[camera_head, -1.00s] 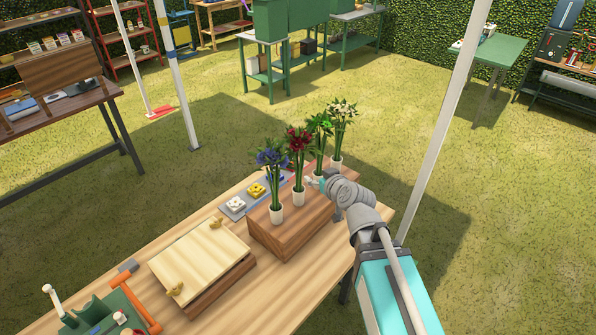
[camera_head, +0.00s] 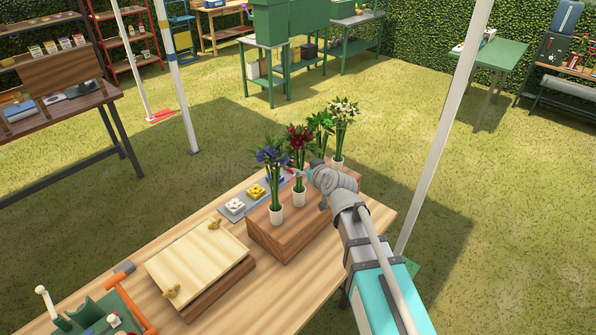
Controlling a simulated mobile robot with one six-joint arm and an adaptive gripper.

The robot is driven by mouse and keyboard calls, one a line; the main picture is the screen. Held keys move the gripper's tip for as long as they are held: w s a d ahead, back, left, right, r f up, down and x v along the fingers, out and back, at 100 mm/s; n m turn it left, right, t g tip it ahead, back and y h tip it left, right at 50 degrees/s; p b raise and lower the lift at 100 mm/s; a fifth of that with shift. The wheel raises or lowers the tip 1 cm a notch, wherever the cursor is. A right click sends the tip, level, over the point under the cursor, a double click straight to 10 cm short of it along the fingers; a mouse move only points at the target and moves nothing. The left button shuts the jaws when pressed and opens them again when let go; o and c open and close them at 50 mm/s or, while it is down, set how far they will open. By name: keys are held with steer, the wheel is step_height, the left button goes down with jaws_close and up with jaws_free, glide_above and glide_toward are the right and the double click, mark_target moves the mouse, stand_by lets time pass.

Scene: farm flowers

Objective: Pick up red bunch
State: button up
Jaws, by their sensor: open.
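The red bunch (camera_head: 299,138) stands upright in a white pot, second from the left in a row of flower bunches on a wooden block (camera_head: 290,239). A blue-purple bunch (camera_head: 271,155) is in front of it to the left. A green bunch (camera_head: 320,122) and a white bunch (camera_head: 344,109) stand behind it to the right. My gripper (camera_head: 293,171) is at the stems of the red bunch, just below its blooms. It is open. Its fingers are small and partly hidden, so I cannot tell whether the stems are between them.
A grey tray with yellow and white pieces (camera_head: 232,208) lies left of the block. A pale wooden board with clamps (camera_head: 197,260) and a green tool caddy (camera_head: 92,317) are farther left on the table (camera_head: 286,294). A white pole (camera_head: 442,140) stands close on the right.

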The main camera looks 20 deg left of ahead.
mark_target(301, 166)
steer(key=shift+f+b+x, duration=0.2)
steer(key=shift+b+x, duration=0.95)
steer(key=shift+x, duration=1.45)
steer(key=shift+s, duration=0.1)
jaws_close()
